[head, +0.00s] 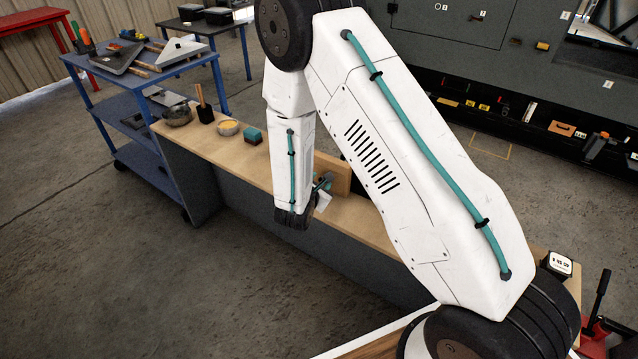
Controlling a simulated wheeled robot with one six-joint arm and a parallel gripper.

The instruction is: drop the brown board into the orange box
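A tan-brown board-like piece (335,174) stands on edge on the wooden bench, partly hidden behind my arm. My wrist hangs low over the bench in front of it. My gripper (322,196) shows only in part beside the wrist, close to the board. I cannot tell whether it touches the board or whether its fingers are open. No orange box shows clearly. A small orange-brown item (562,128) sits far off at the dark wall unit, and I cannot tell what it is. My arm hides part of the bench.
The long wooden bench (360,222) carries a teal-and-brown block (253,136), a round yellow-filled dish (228,127) and a dark holder (206,115) at its far end. A blue cart (128,128) stands beyond. Open concrete floor lies at the left.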

